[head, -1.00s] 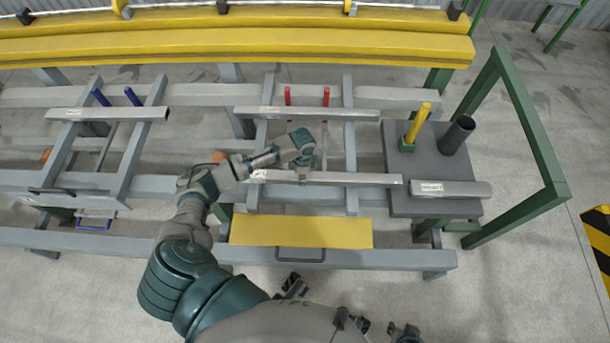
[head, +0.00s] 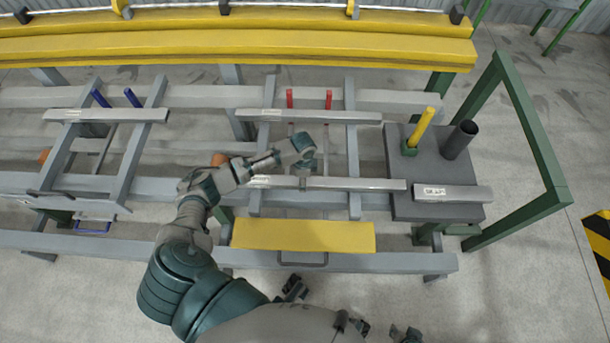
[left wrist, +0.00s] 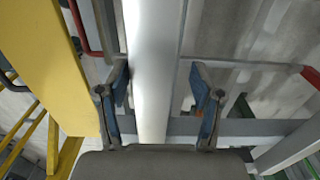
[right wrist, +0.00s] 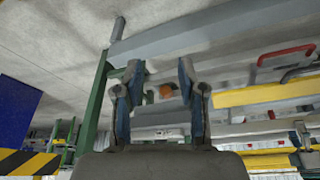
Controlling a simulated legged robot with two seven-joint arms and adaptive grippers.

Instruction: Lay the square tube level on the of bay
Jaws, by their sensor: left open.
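A long grey square tube (head: 355,184) with a white label at its left end lies across the front of the red-pegged bay (head: 355,150). My left gripper (head: 304,182) is over this tube, left of its middle. In the left wrist view the tube (left wrist: 153,60) runs between the spread fingers of the left gripper (left wrist: 162,92), nearer the left finger; I cannot tell whether they touch. A similar tube (head: 320,116) lies across the back of the same bay. My right gripper (right wrist: 160,95) is open and empty in the right wrist view, away from the tubes.
A dark side table (head: 405,175) at right holds a labelled grey bar (head: 455,193), a yellow post (head: 424,125) and a dark cylinder (head: 459,139). A green frame (head: 530,130) stands beyond it. The blue-pegged bay (head: 130,155) at left carries another tube (head: 105,115). A yellow panel (head: 300,235) is in front.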

